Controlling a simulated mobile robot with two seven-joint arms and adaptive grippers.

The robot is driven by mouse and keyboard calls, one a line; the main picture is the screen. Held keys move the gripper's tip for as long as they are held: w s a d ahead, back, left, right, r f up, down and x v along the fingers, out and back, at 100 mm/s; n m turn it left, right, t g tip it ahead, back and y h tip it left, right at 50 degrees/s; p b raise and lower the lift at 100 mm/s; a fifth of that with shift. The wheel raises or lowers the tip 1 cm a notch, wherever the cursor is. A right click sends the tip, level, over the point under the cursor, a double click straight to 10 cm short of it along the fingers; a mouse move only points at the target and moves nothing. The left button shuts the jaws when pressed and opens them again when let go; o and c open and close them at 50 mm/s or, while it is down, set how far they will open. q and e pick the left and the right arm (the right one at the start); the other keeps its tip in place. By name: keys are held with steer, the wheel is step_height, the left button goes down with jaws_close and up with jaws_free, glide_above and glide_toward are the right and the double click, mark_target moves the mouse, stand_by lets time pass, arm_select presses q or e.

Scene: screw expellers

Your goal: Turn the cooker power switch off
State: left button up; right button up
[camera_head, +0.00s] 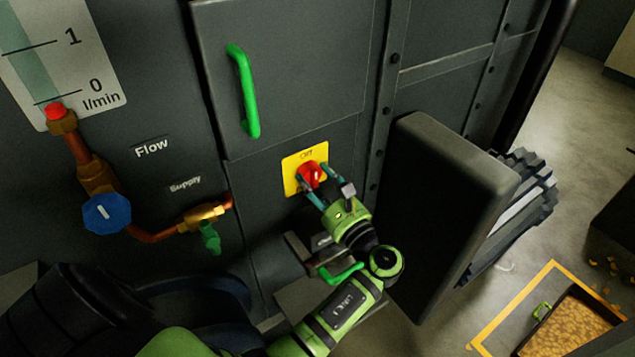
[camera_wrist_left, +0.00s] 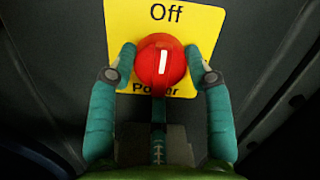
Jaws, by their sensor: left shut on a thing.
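The cooker power switch is a red round knob (camera_head: 311,176) on a yellow plate (camera_head: 291,161) on the grey cabinet front. In the left wrist view the red knob (camera_wrist_left: 160,63) carries a white mark that stands nearly upright, toward the word "Off" on the yellow plate (camera_wrist_left: 208,20); "Power" is partly covered below it. My left gripper (camera_head: 314,180) is shut on the knob, with one teal finger on each side, as the left wrist view (camera_wrist_left: 164,68) also shows. My right gripper is not in view.
A green door handle (camera_head: 244,90) is above left of the switch. A blue valve knob (camera_head: 107,213) and a green supply valve (camera_head: 210,238) sit on copper pipes at left. A large dark box-shaped part (camera_head: 440,200) stands out right of my left gripper.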

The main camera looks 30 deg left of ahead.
arm_select(q)
steer(key=shift+a+r, duration=0.15)
steer(key=shift+r, duration=0.3)
steer(key=o, duration=1.1)
steer(key=shift+o, duration=0.2)
steer(key=shift+s, duration=0.15)
steer(key=shift+f, duration=0.15)
